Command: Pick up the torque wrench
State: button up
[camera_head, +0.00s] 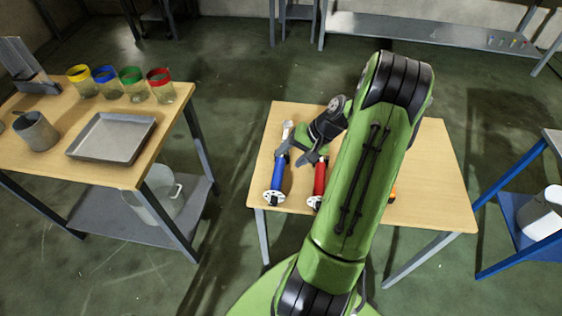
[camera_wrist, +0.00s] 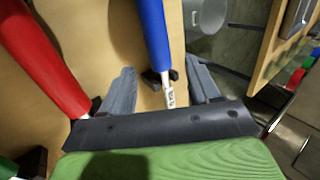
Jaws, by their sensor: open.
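A tool with a blue handle (camera_head: 277,178) lies on the small wooden table, with a pale end (camera_head: 287,130) and a white disc at its near end. A similar red-handled tool (camera_head: 320,177) lies to its right, partly hidden by my arm. I cannot tell for sure which is the torque wrench. My gripper (camera_head: 299,153) is open low over the table. In the wrist view, the blue tool (camera_wrist: 152,35) runs between the fingers of my gripper (camera_wrist: 158,72), its marked metal shaft between them, not gripped. The red tool (camera_wrist: 45,60) lies outside the left finger.
The wooden table (camera_head: 440,190) has free room at right. My arm hides its middle, where an orange bit (camera_head: 392,196) peeks out. The left table holds a metal tray (camera_head: 112,137), a grey cup (camera_head: 36,131) and several colour-rimmed jars. A bucket (camera_head: 158,195) stands on its lower shelf.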

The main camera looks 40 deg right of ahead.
aim_at(283, 162)
jog(key=b+x, duration=0.2)
jog(key=x, duration=0.3)
jog(key=shift+f, duration=0.2)
jog(key=shift+r, duration=0.1)
jog(key=shift+r, duration=0.1)
grip_shut()
